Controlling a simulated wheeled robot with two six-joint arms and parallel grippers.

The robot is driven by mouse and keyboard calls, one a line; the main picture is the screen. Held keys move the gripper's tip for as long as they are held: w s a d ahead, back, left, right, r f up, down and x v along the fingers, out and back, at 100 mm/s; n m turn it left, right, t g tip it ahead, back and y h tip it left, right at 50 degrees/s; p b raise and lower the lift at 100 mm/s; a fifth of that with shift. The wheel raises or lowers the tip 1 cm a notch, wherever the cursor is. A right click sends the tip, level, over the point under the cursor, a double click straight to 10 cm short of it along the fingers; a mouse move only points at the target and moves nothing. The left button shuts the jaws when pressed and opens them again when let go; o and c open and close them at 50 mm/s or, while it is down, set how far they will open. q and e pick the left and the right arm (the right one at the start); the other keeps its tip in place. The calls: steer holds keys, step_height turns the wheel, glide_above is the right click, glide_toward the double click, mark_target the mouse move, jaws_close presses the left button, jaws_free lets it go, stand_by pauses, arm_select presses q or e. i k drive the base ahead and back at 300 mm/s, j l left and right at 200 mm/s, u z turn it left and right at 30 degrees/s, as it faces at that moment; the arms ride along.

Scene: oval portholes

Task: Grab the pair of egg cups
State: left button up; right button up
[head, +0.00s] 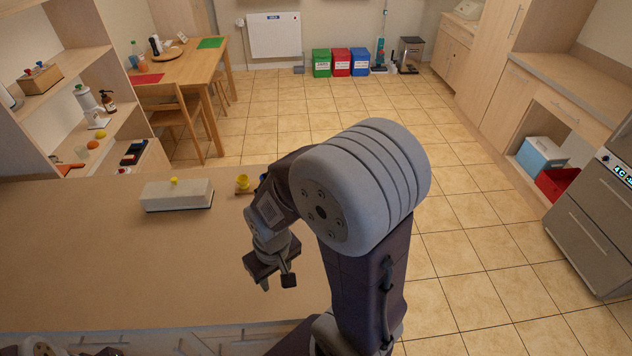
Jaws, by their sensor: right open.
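A small yellow cup (242,182) stands on a little wooden piece near the far edge of the counter. A small blue thing (263,178) is just right of it, mostly hidden behind my right arm; these look like the egg cups. My right gripper (277,282) is open and empty, pointing down over the counter, nearer to me than the cups and apart from them. Only a bit of my left arm shows at the bottom left edge, and its jaws cannot be made out.
A long light-grey lidded dish (178,195) with a yellow knob stands on the counter (120,270), left of the cups. The counter's middle is clear. Shelves (75,65) rise at the left. My right arm covers the counter's right end.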

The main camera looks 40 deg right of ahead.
mark_target(245, 184)
steer(key=i+z, duration=0.2)
steer(key=z, duration=0.8)
steer(key=j+u, duration=0.15)
steer(key=j, duration=0.5)
steer(key=i+j+u, duration=0.15)
steer(key=j, duration=0.5)
